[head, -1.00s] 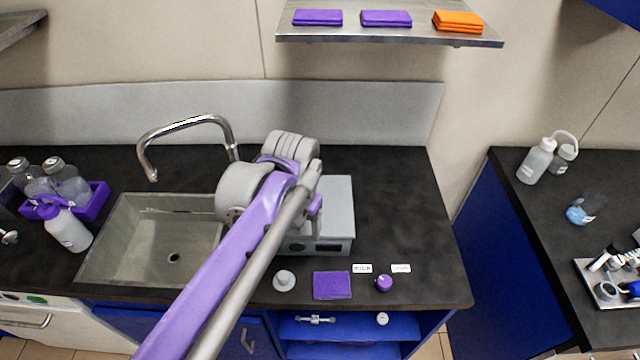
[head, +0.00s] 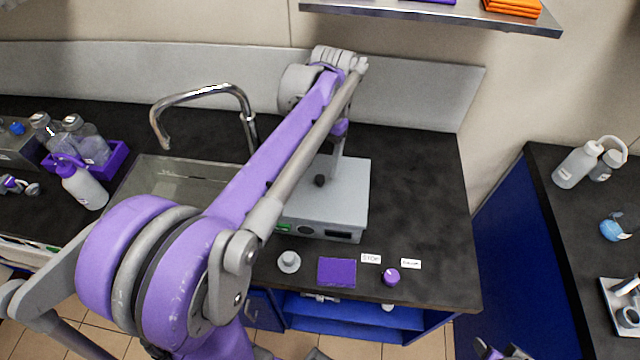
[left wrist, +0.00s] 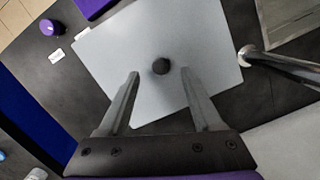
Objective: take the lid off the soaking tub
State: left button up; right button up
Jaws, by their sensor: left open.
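The soaking tub (head: 318,229) is a grey box on the dark counter, right of the sink. Its flat light grey lid (head: 350,190) is on it, with a small black knob (head: 320,180) standing up. The lid (left wrist: 120,45) and knob (left wrist: 161,66) also show in the left wrist view. My left gripper (head: 335,172) points down over the lid, close to the knob. In the left wrist view its two fingers (left wrist: 160,72) are open and apart, with the knob showing between their tips. I cannot tell how far above the lid the tips are.
A curved tap (head: 205,95) and sink (head: 150,175) are left of the tub. In front lie a purple cloth (head: 337,271), a purple knob (head: 391,277) and a grey knob (head: 289,262). A shelf (head: 440,14) hangs above. The counter right of the tub is clear.

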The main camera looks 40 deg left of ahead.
aim_at(320, 178)
pick_arm(q)
jog(key=shift+s+f, duration=0.2)
jog(key=shift+f, duration=1.75)
grip_shut()
